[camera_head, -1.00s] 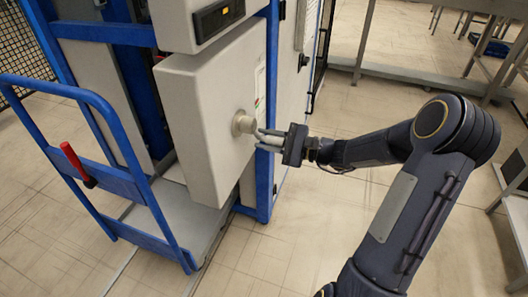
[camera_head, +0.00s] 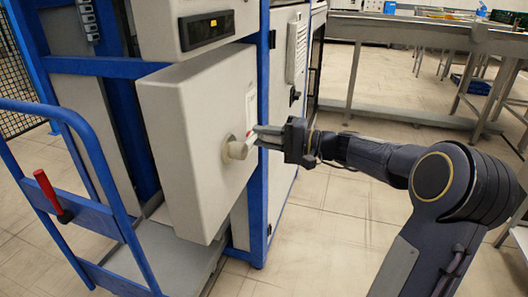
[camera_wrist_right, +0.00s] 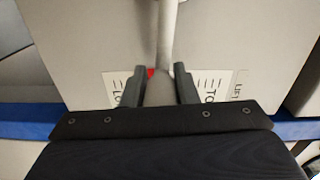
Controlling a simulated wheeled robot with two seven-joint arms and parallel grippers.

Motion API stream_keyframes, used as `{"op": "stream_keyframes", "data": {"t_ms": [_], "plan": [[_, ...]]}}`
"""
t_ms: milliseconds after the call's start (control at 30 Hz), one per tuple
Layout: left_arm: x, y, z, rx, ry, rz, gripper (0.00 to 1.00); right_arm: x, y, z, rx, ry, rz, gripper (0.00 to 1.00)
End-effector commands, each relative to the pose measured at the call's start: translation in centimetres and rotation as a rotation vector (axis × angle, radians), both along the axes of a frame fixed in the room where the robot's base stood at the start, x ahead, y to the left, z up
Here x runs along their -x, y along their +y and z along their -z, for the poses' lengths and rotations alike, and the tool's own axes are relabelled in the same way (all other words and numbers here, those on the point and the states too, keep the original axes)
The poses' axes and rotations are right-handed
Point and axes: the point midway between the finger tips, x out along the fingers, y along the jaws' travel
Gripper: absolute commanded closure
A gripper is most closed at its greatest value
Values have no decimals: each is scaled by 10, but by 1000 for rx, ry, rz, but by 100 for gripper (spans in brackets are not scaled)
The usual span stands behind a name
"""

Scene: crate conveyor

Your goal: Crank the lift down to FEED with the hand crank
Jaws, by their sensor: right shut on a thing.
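The hand crank's pale round hub (camera_head: 236,149) sticks out of the side of a large grey box (camera_head: 190,140) on the blue-framed machine. My right gripper (camera_head: 262,137) is beside the hub, slightly above and to its right. In the right wrist view my gripper (camera_wrist_right: 160,88) is shut on the crank's grey handle (camera_wrist_right: 160,95), with a finger on each side. The pale crank arm (camera_wrist_right: 168,35) runs up from it. White labels on the box are partly covered by the fingers; "LIFT" shows only in part. My left gripper is not in view.
A blue-railed cart or platform (camera_head: 105,215) with a red-handled lever (camera_head: 50,192) stands at the left. A small dark display (camera_head: 206,30) sits above the box. Grey metal tables (camera_head: 420,35) stand behind.

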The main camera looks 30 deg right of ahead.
Motion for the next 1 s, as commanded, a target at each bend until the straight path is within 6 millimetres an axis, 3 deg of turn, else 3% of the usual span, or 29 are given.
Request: {"op": "stream_keyframes", "data": {"t_ms": [200, 767, 800, 933, 1000], "plan": [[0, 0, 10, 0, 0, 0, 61, -1, -2, -10, 61, -55, 5, 100], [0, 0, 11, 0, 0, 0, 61, -1, -2, -14, 78, -70, 6, 100], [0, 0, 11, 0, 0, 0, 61, -1, -2, -13, 78, -70, 6, 69], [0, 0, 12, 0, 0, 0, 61, -1, -2, -12, 78, -69, 4, 52], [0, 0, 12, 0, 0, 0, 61, -1, -2, -12, 77, -68, 3, 52]]}}
